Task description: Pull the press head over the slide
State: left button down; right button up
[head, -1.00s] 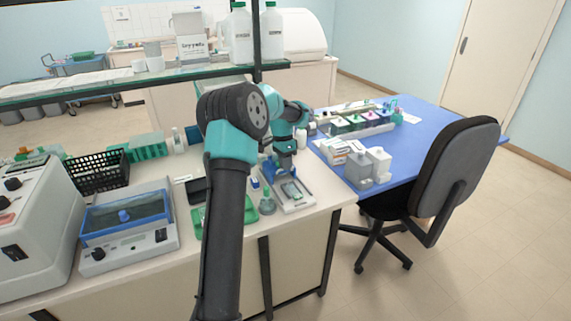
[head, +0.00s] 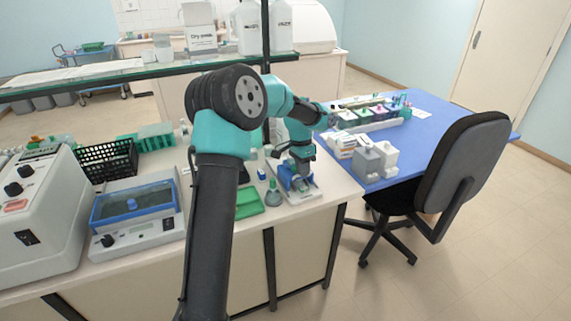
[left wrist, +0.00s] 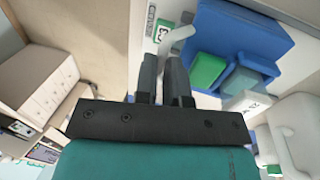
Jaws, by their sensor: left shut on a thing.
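The blue press head (head: 291,184) sits on a pale press base (head: 306,195) near the counter's front edge. My left gripper (head: 299,173) is right above the press head, pointing down. In the left wrist view, its two dark fingers (left wrist: 165,80) are close together around a pale grey bar (left wrist: 177,46), which looks like the press handle. I cannot make out the slide; the press head and gripper cover that part of the base. My right gripper is not in view.
A conical flask (head: 273,194) and a green tray (head: 249,203) stand just left of the press. The blue table (head: 407,150) with grey boxes (head: 368,160) is to the right. A glass shelf edge (head: 130,77) runs behind my arm.

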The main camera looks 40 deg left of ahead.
pick_arm(q)
jog(key=shift+s+d, duration=0.15)
jog(key=shift+d, duration=0.1)
jog(key=c, duration=1.2)
grip_release()
jog(key=shift+d, duration=0.1)
jog(key=v, duration=1.7)
jog(key=shift+r, duration=0.25)
